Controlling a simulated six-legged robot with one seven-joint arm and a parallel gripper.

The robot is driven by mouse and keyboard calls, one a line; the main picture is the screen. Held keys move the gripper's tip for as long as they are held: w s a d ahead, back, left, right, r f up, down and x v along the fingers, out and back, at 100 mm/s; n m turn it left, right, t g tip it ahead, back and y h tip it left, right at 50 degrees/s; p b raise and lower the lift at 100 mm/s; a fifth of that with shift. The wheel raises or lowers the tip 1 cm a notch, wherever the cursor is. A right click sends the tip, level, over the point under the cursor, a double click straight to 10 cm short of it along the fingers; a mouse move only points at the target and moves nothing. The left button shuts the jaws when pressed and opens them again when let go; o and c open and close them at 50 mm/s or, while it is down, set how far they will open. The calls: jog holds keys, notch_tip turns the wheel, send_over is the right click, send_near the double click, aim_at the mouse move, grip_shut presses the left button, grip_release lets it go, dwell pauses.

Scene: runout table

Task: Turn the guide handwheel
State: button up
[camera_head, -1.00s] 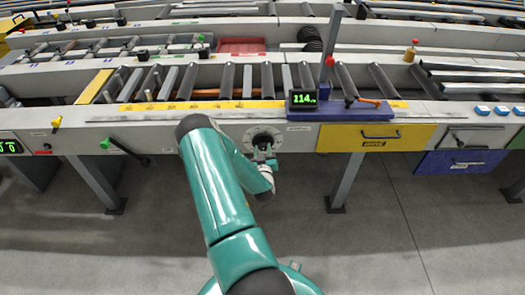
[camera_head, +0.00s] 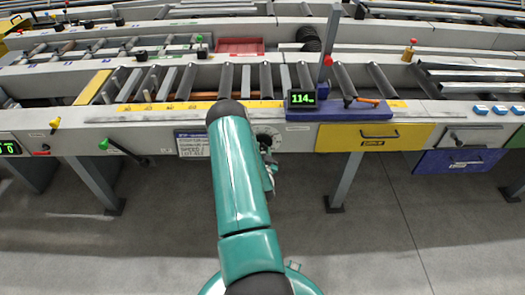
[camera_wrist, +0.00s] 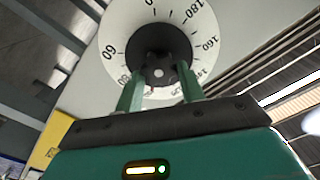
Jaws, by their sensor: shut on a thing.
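The guide handwheel is a black hub (camera_wrist: 158,44) on a white numbered dial (camera_wrist: 205,22) in the wrist view. In the head view, part of its pale dial (camera_head: 276,132) shows on the front beam, largely hidden behind my arm. My gripper (camera_wrist: 160,80) has its two green fingers at the lower side of the black hub, shut on the handwheel. The exact contact at the fingertips is hard to see. In the head view my gripper (camera_head: 268,160) is small and partly hidden by my teal arm.
A green digital readout (camera_head: 302,98) showing 114 stands on a blue block above the beam, right of the dial. A yellow drawer (camera_head: 350,137) is to the right. A green-knobbed lever (camera_head: 104,144) and a white sign (camera_head: 193,145) are to the left. The floor below is clear.

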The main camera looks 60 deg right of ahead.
jog(key=shift+m, duration=0.3)
jog(key=o, duration=1)
jog(key=shift+c, duration=0.2)
jog(key=shift+a, duration=0.1)
jog(key=v, duration=1.3)
jog(key=shift+s+a, duration=0.2)
jog(key=shift+a, duration=0.1)
jog(key=shift+w, duration=0.1)
